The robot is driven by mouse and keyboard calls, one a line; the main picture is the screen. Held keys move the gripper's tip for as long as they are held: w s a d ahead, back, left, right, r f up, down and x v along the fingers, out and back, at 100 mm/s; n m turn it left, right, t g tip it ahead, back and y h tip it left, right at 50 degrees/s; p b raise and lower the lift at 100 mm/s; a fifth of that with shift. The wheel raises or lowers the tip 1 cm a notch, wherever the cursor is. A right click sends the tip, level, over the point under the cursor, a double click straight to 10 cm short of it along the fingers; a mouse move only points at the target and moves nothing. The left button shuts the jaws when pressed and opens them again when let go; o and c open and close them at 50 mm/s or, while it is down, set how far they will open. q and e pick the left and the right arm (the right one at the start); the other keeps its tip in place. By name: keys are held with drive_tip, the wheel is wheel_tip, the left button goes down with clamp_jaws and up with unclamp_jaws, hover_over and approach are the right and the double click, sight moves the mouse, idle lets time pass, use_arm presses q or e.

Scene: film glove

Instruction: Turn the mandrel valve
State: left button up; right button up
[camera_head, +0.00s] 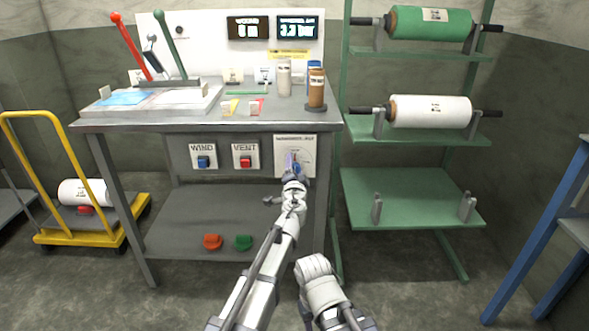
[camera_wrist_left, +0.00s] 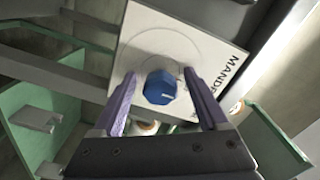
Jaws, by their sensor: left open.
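The mandrel valve is a blue knob (camera_wrist_left: 160,87) with a pale mark on its face. It sits on a white panel (camera_wrist_left: 140,35) lettered "MAND…", with the rest hidden. In the head view this panel (camera_head: 308,146) is at the right front of the workbench. My left gripper (camera_wrist_left: 160,78) is open, its two purple fingers on either side of the knob with gaps showing. In the head view my left gripper (camera_head: 293,160) covers much of the knob.
WIND (camera_head: 203,157) and VENT (camera_head: 245,156) switches sit left of the panel. Bottles (camera_head: 316,90) stand above it on the bench top. A green rack (camera_head: 410,190) with rolls is close on the right. A yellow trolley (camera_head: 75,236) stands at left.

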use_arm(q)
drive_tip(key=shift+s, duration=0.1)
drive_tip(key=s, duration=0.7)
drive_tip(key=shift+s, duration=0.35)
